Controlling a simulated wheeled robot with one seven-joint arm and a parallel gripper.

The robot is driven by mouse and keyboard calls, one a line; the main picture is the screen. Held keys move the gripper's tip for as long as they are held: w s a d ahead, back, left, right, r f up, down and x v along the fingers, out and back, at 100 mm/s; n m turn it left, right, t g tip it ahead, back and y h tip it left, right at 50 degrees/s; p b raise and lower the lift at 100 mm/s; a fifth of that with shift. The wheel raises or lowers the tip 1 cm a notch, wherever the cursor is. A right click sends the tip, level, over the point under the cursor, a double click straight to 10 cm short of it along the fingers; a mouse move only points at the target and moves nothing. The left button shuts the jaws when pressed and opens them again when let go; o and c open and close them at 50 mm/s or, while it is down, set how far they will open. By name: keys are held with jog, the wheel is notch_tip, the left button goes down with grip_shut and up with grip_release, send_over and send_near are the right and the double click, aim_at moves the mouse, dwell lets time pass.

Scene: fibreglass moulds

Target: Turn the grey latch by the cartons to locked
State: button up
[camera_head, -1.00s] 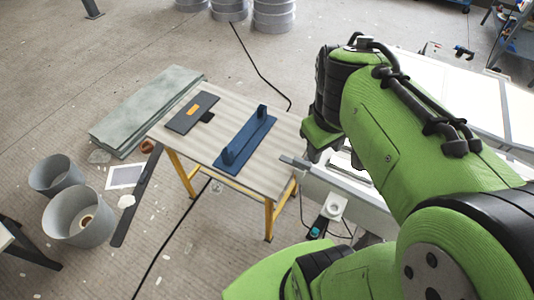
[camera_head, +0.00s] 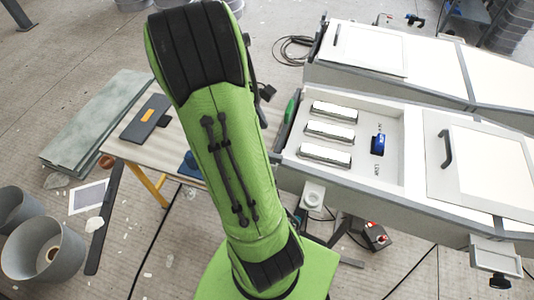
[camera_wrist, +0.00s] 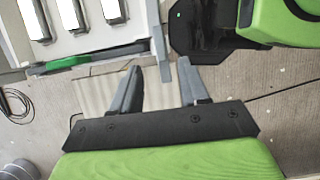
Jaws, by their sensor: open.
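Three white, silver-edged blocks (camera_head: 330,131), possibly the cartons, lie in a row in a recess of the near white mould bench (camera_head: 345,182). Right of them in the recess is a blue handle (camera_head: 378,145) with small dark marks beside it, too small to read. I cannot make out a grey latch for certain. My gripper (camera_wrist: 158,76) is open and empty in the wrist view. A grey bar (camera_wrist: 159,45) at the bench edge lies just beyond the fingertips; whether it touches them I cannot tell. In the head view my arm hides the gripper.
A green handle (camera_head: 290,108) sits at the bench's left end. A second white bench (camera_head: 375,52) stands behind. A wooden table (camera_head: 135,152) holds a dark plate (camera_head: 146,118). Two grey buckets (camera_head: 45,248) stand lower left. A red-buttoned box (camera_head: 375,236) is below the bench.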

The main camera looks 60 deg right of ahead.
aim_at(272, 154)
jog(key=b+x, duration=0.2)
jog(key=x, duration=0.8)
jog(key=shift+w+d, duration=0.1)
jog(key=shift+r, duration=0.1)
jog(key=shift+c, duration=0.2)
grip_shut()
